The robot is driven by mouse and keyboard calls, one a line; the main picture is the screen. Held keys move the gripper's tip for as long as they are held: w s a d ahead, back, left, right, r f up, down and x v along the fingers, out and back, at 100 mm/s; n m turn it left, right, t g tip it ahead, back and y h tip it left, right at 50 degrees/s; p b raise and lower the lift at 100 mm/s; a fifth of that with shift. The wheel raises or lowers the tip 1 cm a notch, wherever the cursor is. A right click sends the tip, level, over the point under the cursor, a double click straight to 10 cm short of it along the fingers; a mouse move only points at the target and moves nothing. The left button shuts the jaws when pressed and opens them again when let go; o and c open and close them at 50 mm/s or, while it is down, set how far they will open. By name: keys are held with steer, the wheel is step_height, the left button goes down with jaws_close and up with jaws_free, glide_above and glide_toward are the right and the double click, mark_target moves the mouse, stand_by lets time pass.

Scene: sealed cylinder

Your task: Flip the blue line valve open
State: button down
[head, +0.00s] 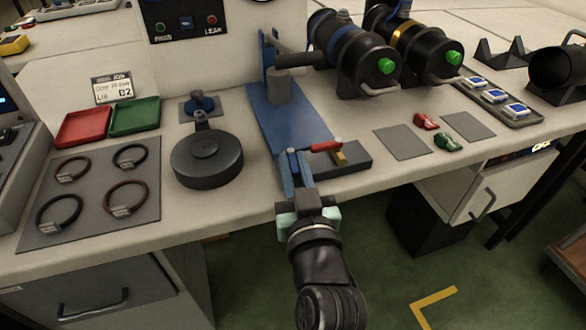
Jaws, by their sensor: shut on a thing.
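A lever with a red handle (326,146) lies roughly crosswise above a small brass block (340,158) on a dark grey base (352,164) at the table's front. It looks like a valve lever; no label marks it as the blue line. My gripper (297,155) reaches in from the front edge, its fingertips at the left end of this lever. It appears shut on that end; the fingers hide the exact contact. A small blue knob-like fitting (200,102) stands on a grey plate further left, apart from my gripper.
A blue stand (290,122) rises just behind my gripper. A black round canister (207,158) is to its left. Black cylinders with a blue band (345,55) and a gold band (407,38) lie behind. Grey pads (403,142) and red and green pieces sit to the right.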

steer(key=y+b, duration=0.1)
steer(key=n+y+b, duration=0.1)
steer(key=shift+w+d+f+b, duration=0.1)
steer(key=shift+d+f+b, duration=0.1)
steer(key=shift+d+b, duration=0.15)
steer(key=shift+r+n+g+y, duration=0.15)
steer(key=shift+n+g+y, duration=0.25)
steer(key=shift+n+y, duration=0.1)
steer(key=shift+a, duration=0.1)
steer(key=c, duration=0.8)
jaws_free()
steer(key=v, duration=1.3)
